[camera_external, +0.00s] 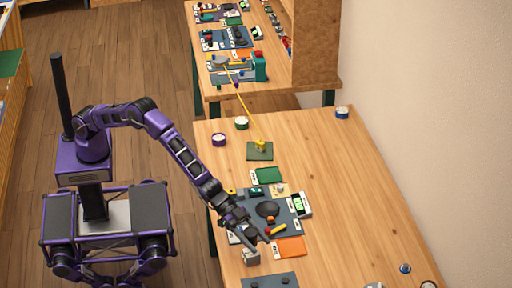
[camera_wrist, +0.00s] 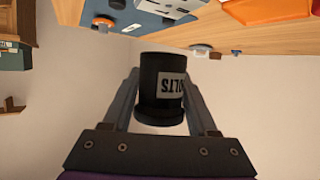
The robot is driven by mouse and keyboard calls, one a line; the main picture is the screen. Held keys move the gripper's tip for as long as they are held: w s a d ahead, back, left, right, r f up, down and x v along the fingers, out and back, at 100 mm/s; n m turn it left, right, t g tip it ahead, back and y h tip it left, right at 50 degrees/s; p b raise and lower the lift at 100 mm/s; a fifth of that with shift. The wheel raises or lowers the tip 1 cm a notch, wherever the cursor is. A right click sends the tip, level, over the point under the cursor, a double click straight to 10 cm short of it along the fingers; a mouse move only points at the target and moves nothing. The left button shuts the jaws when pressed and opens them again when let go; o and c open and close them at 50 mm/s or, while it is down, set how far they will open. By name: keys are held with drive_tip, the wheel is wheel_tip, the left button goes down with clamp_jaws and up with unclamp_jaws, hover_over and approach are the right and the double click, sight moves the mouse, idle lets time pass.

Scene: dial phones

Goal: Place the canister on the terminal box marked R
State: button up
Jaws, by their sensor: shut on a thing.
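My gripper (camera_wrist: 161,75) is shut on a black canister (camera_wrist: 162,90), which sits between the two fingers in the wrist view. The canister has a pale label with partly visible, upside-down lettering ending in "OLTS". In the external view my gripper (camera_external: 254,230) is low over the near left part of the table, and the canister is a small dark shape there, largely hidden by the fingers. A small grey box (camera_external: 251,257) stands at the table's left edge just below the gripper in the picture. I cannot read an R on any box.
A dark phone panel (camera_external: 267,210) lies beside the gripper, with a white device with a green screen (camera_external: 299,205). An orange pad (camera_external: 291,246) and a dark plate (camera_external: 270,281) are close by. The right side of the wooden table (camera_external: 350,200) is mostly clear.

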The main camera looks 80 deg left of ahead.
sight(256, 261)
drive_tip(key=shift+f, duration=1.85)
drive_tip(key=shift+f+b, duration=0.25)
drive_tip(key=shift+b, duration=0.15)
drive_tip(key=o, duration=1.3)
drive_tip(key=shift+r, duration=0.25)
drive_tip(key=v, duration=1.2)
drive_tip(key=shift+f+p, duration=0.1)
drive_tip(key=shift+p, duration=0.25)
